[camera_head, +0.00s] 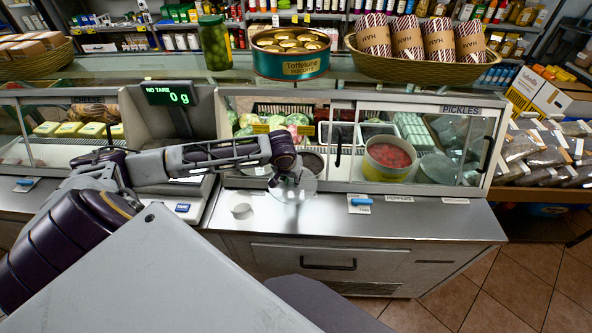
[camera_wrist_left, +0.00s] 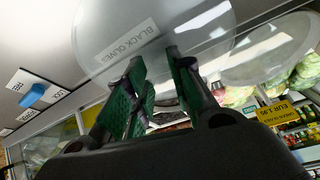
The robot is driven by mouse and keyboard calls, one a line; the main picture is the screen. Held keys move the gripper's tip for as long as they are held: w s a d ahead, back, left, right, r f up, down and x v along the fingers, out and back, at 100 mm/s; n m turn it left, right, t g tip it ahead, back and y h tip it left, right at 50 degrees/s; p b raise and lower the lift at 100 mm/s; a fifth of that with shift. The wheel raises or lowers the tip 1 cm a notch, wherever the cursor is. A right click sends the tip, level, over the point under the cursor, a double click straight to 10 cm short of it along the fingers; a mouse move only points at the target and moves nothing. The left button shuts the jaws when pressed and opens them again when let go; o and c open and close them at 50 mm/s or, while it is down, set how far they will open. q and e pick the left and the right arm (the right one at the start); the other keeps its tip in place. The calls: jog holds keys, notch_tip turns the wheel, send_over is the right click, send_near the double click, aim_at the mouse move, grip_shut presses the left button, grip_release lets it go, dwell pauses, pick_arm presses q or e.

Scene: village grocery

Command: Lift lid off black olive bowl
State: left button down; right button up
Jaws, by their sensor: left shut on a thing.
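My left gripper (camera_head: 291,176) is above the front counter, by the open display case. It is shut on a clear round lid (camera_head: 296,192), which hangs tilted in front of the case opening. In the left wrist view the lid (camera_wrist_left: 205,28) shows at the fingertips (camera_wrist_left: 158,88), with a "Black olives" label (camera_wrist_left: 124,40) seen through it. A dark bowl (camera_head: 314,162), which looks like the black olive bowl, stands just behind the gripper, partly hidden. The lid looks clear of it. My right gripper is not in view.
A bowl of red food (camera_head: 388,158) stands in the case to the right. A scale display (camera_head: 170,95) stands left. Glass panels border the opening.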

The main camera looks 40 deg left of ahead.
aim_at(291, 187)
pick_arm(q)
jog(key=shift+s+d, duration=0.25)
jog(key=shift+s, duration=0.55)
jog(key=shift+s+d, duration=0.25)
jog(key=shift+s, duration=0.55)
jog(key=shift+r, duration=0.1)
jog(key=shift+r, duration=0.1)
